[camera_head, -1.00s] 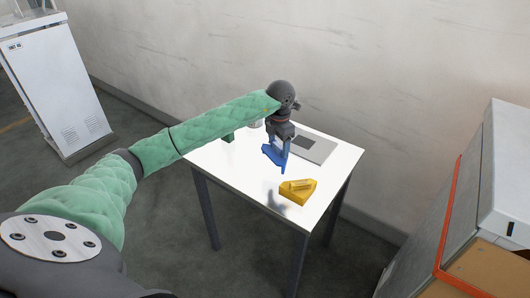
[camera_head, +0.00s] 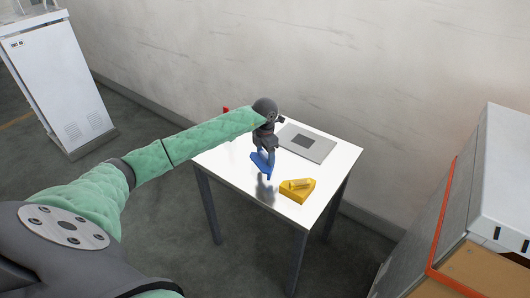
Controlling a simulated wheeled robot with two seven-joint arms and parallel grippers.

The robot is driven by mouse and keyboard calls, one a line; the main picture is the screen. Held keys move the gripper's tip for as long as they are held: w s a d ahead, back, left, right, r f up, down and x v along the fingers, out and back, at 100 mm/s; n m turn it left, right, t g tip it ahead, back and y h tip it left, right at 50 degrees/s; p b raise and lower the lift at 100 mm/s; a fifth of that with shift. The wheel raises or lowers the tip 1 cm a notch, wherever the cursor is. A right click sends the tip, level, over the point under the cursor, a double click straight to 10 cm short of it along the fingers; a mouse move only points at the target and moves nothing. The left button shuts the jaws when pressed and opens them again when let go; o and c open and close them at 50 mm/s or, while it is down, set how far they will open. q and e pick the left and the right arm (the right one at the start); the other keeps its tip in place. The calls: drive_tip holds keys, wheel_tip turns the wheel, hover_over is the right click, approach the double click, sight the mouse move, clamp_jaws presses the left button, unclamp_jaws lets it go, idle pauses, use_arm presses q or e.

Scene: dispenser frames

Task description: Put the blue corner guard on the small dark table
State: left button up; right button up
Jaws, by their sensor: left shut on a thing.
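The blue corner guard (camera_head: 261,164) hangs from my left gripper (camera_head: 266,149), which is shut on it. It is over the middle-left of a small table with a bright, shiny top (camera_head: 225,160) and dark legs. A dark shadow or reflection shows just below the guard on the tabletop. The guard seems a little above the surface, but I cannot tell the gap exactly. My left arm covers the table's back left part. My right gripper is not in view.
A flat grey plate with a dark square (camera_head: 318,147) lies at the back. A small red thing (camera_head: 226,110) shows behind my arm. A white cabinet (camera_head: 60,80) stands left; a grey-white unit (camera_head: 480,190) stands right.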

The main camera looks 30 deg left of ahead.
use_arm(q)
drive_tip(key=shift+f, duration=0.35)
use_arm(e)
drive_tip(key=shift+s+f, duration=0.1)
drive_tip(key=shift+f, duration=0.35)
use_arm(q)
drive_tip(key=shift+f, duration=0.1)
drive_tip(key=o, duration=1)
drive_tip(key=shift+c, duration=0.2)
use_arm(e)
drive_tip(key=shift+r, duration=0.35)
